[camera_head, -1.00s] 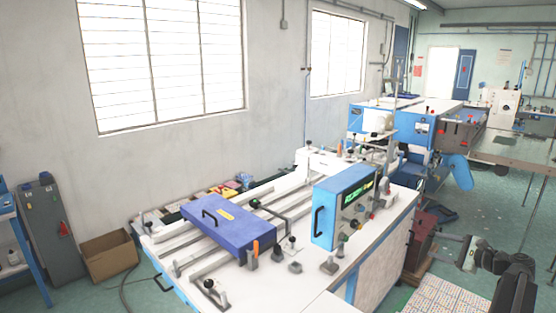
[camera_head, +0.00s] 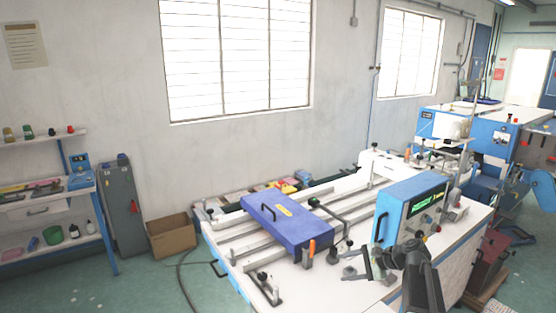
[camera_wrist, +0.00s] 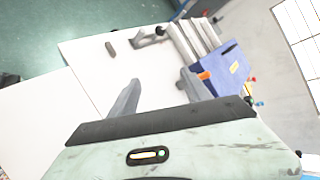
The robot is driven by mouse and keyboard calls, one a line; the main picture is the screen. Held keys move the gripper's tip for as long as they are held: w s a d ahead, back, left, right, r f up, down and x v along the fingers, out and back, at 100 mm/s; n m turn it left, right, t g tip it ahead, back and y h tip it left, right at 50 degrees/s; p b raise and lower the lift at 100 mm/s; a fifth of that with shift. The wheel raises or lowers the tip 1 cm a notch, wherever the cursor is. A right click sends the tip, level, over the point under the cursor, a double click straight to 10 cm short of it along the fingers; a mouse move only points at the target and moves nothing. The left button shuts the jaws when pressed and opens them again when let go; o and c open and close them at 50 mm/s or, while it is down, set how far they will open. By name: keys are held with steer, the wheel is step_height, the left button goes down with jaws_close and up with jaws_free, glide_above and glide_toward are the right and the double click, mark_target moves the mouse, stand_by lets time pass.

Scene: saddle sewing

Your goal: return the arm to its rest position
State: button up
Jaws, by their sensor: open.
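My gripper (camera_head: 367,265) shows at the lower right of the head view, in front of the white machine table and left of my dark wrist. Its fingers are apart with nothing between them. In the wrist view, the two grey fingers of my gripper (camera_wrist: 160,92) are spread wide over the white table top. The table (camera_head: 330,290) carries a blue box with a black handle (camera_head: 288,222), which also shows in the wrist view (camera_wrist: 220,72). My arm is extended in front of my body; its lower links are outside the picture.
A blue control panel (camera_head: 408,210) with a green display stands just behind my gripper. Clamps and knobs stick up from the table. A cardboard box (camera_head: 171,236), a grey cabinet (camera_head: 124,205) and a shelf (camera_head: 45,190) stand at left. Green floor is open at lower left.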

steer(key=s+a+f+n+g+h, duration=0.2)
steer(key=s+a+f+n+g, duration=0.15)
steer(key=s+a, duration=0.35)
steer(key=s+a+f+n+g+h, duration=0.25)
steer(key=s+a+f+n, duration=0.3)
steer(key=a, duration=0.35)
steer(key=s+d+f+n+h, duration=0.1)
steer(key=s+d+n+h, duration=0.3)
steer(key=s+d, duration=0.2)
steer(key=shift+d+f+n+h, duration=0.2)
steer(key=shift+d+n+h, duration=0.2)
steer(key=shift+d, duration=0.7)
